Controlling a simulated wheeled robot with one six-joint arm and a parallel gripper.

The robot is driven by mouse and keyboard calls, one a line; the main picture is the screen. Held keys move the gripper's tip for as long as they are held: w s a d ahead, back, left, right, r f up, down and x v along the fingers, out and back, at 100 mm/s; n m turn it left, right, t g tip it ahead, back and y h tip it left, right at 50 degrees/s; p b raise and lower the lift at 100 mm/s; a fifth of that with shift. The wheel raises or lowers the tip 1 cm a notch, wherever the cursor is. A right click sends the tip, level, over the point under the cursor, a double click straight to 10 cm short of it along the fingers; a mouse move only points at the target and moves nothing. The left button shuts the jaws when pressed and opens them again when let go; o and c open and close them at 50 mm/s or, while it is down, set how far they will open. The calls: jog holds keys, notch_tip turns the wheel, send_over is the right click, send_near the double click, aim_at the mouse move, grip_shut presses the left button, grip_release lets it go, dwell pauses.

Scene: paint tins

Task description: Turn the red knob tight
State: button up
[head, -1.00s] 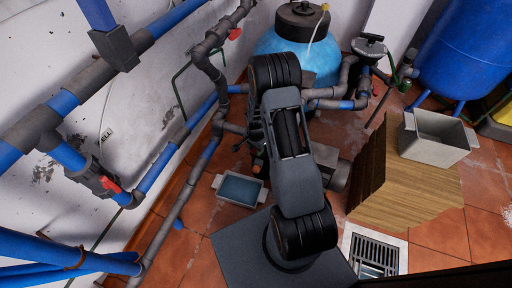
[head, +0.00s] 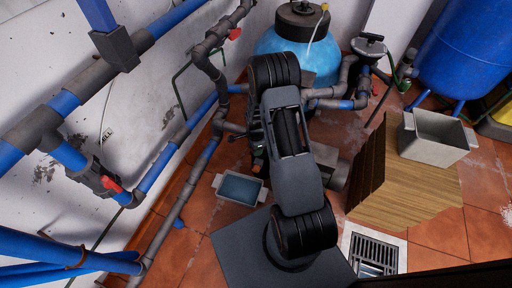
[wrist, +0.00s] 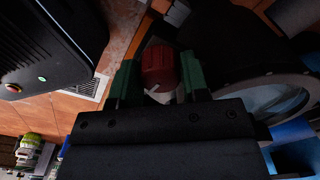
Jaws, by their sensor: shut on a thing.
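The red knob (wrist: 158,66) shows in the wrist view, with a white patch at its lower front. My gripper (wrist: 160,82) has its two green fingers on either side of the knob, shut on it. A dark round housing with a glass face (wrist: 278,98) is just right of the fingers. In the head view my own arm hides the knob and most of the gripper. Only a small green and orange bit shows beside the arm, too small to make out.
In the head view, grey and blue pipes (head: 208,150) run along the left wall, with a red-handled valve (head: 110,184). A blue tank (head: 285,45) stands behind the arm. A shallow tray (head: 240,189) and a wooden box (head: 410,190) bearing a grey bin (head: 430,150) flank it.

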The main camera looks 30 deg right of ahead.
dwell(0.3)
jog(key=o, duration=0.9)
jog(key=shift+o, duration=0.2)
jog(key=shift+w, duration=0.1)
jog(key=n, duration=0.6)
jog(key=shift+b, duration=0.3)
jog(key=n, duration=0.6)
jog(key=shift+b, duration=0.35)
jog(key=s+a+r+n+p, duration=0.1)
jog(key=r+p, duration=0.6)
jog(key=r, duration=1)
jog(key=s+a+r+n+t+p, duration=0.1)
jog(key=r+p, duration=0.5)
jog(key=r, duration=1.1)
jog(key=shift+s+a+r+n+p, duration=0.4)
jog(key=shift+s+a+n, duration=0.3)
jog(key=shift+a, duration=0.35)
